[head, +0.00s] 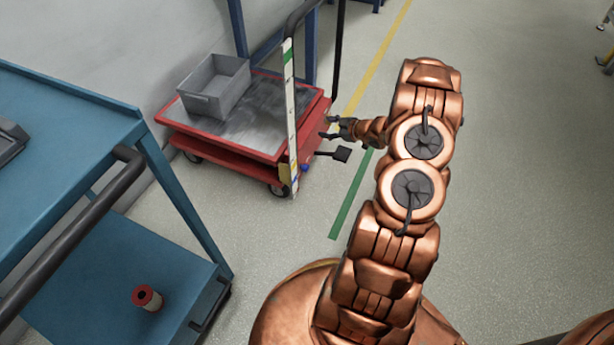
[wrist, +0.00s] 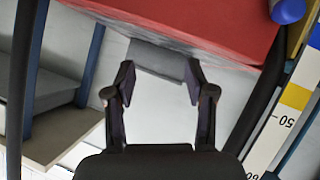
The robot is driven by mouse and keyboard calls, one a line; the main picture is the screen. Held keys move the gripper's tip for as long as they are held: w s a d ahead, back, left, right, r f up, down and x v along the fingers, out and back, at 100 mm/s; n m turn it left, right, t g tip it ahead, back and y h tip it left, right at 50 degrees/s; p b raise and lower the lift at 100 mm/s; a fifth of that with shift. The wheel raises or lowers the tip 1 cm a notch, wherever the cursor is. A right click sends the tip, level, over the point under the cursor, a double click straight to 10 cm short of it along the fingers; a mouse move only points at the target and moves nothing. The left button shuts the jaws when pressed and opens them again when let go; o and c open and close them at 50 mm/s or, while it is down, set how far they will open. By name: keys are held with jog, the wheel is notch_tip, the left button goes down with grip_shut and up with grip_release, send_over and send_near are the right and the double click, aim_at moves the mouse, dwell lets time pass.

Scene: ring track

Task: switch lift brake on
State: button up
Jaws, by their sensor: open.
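The red lift cart (head: 215,143) stands by the wall in the head view. A black foot pedal (head: 342,154) sticks out at its right end, near a blue knob (head: 305,168) at the foot of the post. The blue knob also shows in the wrist view (wrist: 288,10). My gripper (head: 330,128) is open and empty, just right of the cart's end and above the pedal in the picture. In the wrist view my gripper (wrist: 160,82) has a flat grey piece (wrist: 157,60) beyond and between its fingertips, under the red body (wrist: 215,25). I cannot tell whether this is the pedal or whether anything touches.
A measuring scale (head: 291,110) stands upright at the cart's near corner, beside a dark curved handle (head: 336,55). A grey bin (head: 216,85) sits on the cart. A blue trolley (head: 65,125) with a red-ended spool (head: 147,298) stands at left.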

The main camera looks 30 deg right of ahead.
aim_at(308, 169)
jog(key=s+a+f+t+y+b, duration=0.3)
jog(key=s+a+f+y+b, duration=0.35)
jog(key=s+f, duration=0.4)
jog(key=shift+n+h, duration=0.25)
jog(key=shift+n, duration=0.05)
jog(key=shift+f+b+x, duration=0.25)
jog(key=shift+b+x, duration=0.3)
jog(key=shift+x, duration=1)
jog(key=shift+f+b+x, duration=0.25)
jog(key=shift+b+x, duration=0.25)
jog(key=shift+x, duration=1)
jog(key=shift+f+b+x, duration=0.25)
jog(key=shift+b+x, duration=0.3)
jog(key=shift+x, duration=1)
jog(key=shift+d, duration=0.1)
jog(key=shift+c, duration=0.2)
grip_shut()
